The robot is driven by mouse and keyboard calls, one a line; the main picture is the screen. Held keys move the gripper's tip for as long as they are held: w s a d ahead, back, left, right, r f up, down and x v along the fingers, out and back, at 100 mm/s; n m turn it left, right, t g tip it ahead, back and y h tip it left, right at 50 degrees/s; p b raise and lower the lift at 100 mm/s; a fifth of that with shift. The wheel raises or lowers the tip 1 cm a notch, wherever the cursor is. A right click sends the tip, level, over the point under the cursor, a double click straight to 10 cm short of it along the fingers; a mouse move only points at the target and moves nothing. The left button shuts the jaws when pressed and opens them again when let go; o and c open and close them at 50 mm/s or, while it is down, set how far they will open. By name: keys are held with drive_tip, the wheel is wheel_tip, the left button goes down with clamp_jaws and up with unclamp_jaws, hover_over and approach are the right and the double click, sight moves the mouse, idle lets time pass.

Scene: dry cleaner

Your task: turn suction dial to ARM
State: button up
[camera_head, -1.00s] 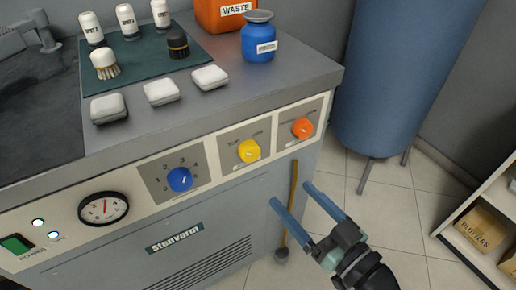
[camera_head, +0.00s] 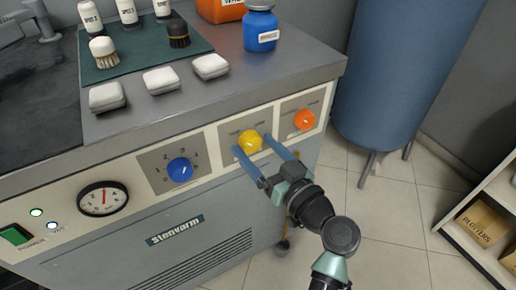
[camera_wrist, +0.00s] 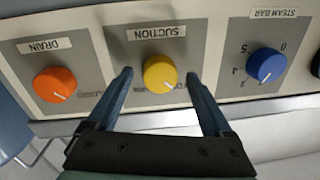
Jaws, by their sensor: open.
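The suction dial (camera_wrist: 160,73) is a yellow round knob under a SUCTION label in the wrist view. In the head view the yellow dial (camera_head: 250,141) sits mid-panel. Its pointer mark tilts down and to the right in the wrist view. The small position words on its plate are partly hidden and too small to read. My gripper (camera_wrist: 158,80) is open, with one blue finger on each side of the dial and a gap to each side. In the head view my gripper (camera_head: 253,147) reaches the panel from the lower right. I cannot tell whether its tips touch the plate.
An orange drain dial (camera_wrist: 55,84) and a blue steam bar dial (camera_wrist: 265,65) flank the suction dial. A pressure gauge (camera_head: 103,199) is further left. Bottles, brushes and white pads (camera_head: 162,80) stand on the counter above. A blue tank (camera_head: 405,75) stands at right.

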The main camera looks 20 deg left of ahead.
clamp_jaws()
idle(0.4)
drive_tip(key=shift+m, duration=0.3)
drive_tip(key=m, duration=0.4)
drive_tip(key=shift+m, duration=0.3)
drive_tip(key=m+p, duration=0.1)
drive_tip(key=m, duration=0.3)
drive_tip(key=shift+m+t, duration=0.3)
drive_tip(key=shift+t, duration=0.1)
drive_tip(key=m+p, duration=0.2)
drive_tip(key=m, duration=0.2)
drive_tip(key=shift+s+m, duration=0.1)
drive_tip(key=shift+m, duration=0.3)
drive_tip(key=shift+a+f+m+t+p, duration=0.1)
drive_tip(key=shift+m+t+p, duration=0.15)
drive_tip(key=shift+m+p, duration=0.6)
drive_tip(key=shift+f+m+t+p, duration=0.1)
drive_tip(key=shift+m+t+p, duration=0.2)
drive_tip(key=shift+m, duration=0.95)
